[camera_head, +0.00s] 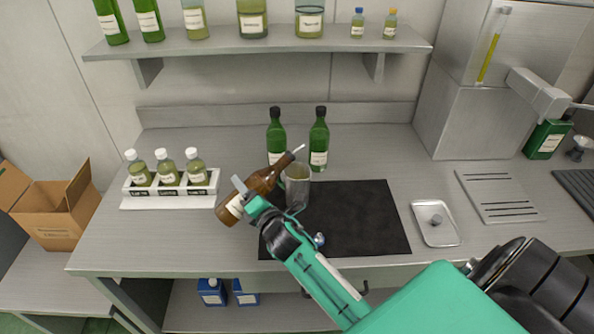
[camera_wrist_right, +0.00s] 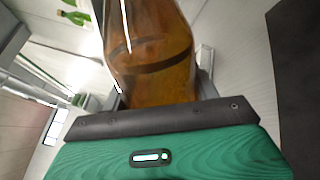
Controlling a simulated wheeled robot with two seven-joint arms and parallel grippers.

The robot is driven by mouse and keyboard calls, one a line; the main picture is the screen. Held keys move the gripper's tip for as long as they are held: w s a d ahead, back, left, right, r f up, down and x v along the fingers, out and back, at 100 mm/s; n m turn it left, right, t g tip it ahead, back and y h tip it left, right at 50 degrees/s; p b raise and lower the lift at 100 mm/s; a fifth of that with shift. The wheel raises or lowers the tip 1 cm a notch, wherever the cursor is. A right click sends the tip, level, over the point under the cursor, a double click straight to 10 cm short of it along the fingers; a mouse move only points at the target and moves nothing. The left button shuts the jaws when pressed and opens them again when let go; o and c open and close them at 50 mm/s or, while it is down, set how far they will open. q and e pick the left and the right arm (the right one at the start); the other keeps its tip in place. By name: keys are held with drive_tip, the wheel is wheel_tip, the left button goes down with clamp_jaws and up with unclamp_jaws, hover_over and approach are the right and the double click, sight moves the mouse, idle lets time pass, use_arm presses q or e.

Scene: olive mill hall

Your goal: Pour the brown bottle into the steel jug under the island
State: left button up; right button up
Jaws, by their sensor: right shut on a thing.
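My right gripper (camera_head: 256,200) is shut on the brown bottle (camera_head: 262,182), gripping its body. The bottle is tilted, its neck and pale spout pointing up and to the right. It also fills much of the right wrist view (camera_wrist_right: 155,60), where amber glass and a dark band show. The steel jug (camera_head: 299,188) stands upright on the dark mat on the worktop, just right of the bottle. The bottle's neck overlaps the jug's left rim in the picture; whether they touch I cannot tell. No stream of liquid shows. My left gripper is not in view.
Two green bottles (camera_head: 319,145) stand behind the jug. A white rack (camera_head: 170,201) with three small bottles is at the left. The dark mat (camera_head: 365,215) is clear right of the jug. A steel tray (camera_head: 436,232) lies farther right. A shelf (camera_head: 270,47) with bottles hangs above.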

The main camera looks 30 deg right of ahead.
drive_tip(key=shift+a+r+m+p, duration=0.2)
drive_tip(key=shift+r+m+p, duration=0.1)
drive_tip(key=shift+r+m, duration=0.3)
drive_tip(key=shift+a+r+m+p, duration=0.25)
drive_tip(key=shift+r+m, duration=0.15)
drive_tip(key=shift+r, duration=0.25)
idle(1.6)
drive_tip(key=shift+d+r+m+p, duration=0.25)
drive_tip(key=shift+r+m+p, duration=0.4)
drive_tip(key=shift+r+p, duration=0.05)
drive_tip(key=shift+d+r+m+p, duration=0.2)
drive_tip(key=shift+r+m+p, duration=0.45)
drive_tip(key=shift+r, duration=0.05)
idle(1.9)
